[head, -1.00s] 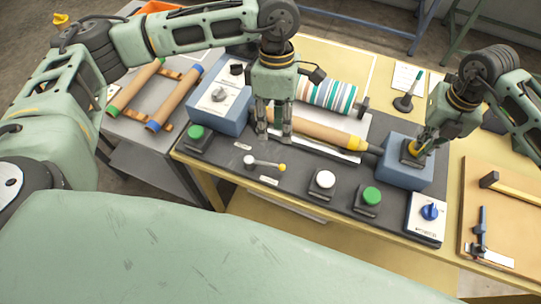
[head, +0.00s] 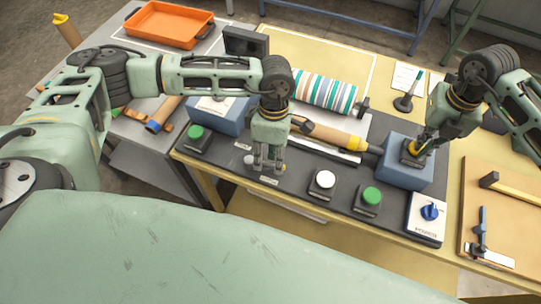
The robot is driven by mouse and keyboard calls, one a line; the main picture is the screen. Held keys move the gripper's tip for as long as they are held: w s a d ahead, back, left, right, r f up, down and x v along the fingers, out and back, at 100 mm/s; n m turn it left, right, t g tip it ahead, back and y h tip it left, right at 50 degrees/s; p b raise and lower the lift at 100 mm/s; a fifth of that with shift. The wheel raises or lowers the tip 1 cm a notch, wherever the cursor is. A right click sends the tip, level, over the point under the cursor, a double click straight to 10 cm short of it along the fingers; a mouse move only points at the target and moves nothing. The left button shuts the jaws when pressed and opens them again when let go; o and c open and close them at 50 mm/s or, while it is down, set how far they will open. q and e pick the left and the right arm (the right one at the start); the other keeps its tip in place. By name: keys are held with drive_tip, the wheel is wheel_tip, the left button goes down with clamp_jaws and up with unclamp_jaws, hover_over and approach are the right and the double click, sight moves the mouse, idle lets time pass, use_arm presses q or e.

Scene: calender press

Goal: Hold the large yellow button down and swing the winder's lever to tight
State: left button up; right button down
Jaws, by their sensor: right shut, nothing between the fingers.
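The large yellow button (head: 413,147) sits on top of the blue box (head: 409,172) at the right of the press. My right gripper (head: 416,152) is shut and empty, its tips down at the button; whether the button is pressed in is hard to see. The winder's lever (head: 250,160) has a pale pivot on the dark panel, and its arm and yellow knob are mostly hidden behind my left gripper (head: 269,168). That gripper points down at the lever with its fingers apart, one on each side of the lever's arm or knob; contact cannot be told.
Green buttons (head: 197,133) and a white button (head: 325,180) stand on the panel close by. A blue knob (head: 430,211) is at the right corner. A striped roll (head: 325,92) and a tan roller (head: 335,134) lie behind. An orange tray (head: 168,24) is at the back left.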

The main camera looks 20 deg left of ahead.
use_arm(q)
drive_tip(key=shift+c, duration=0.5)
use_arm(e)
drive_tip(key=shift+s+f, duration=0.2)
drive_tip(key=shift+f, duration=0.1)
use_arm(q)
clamp_jaws()
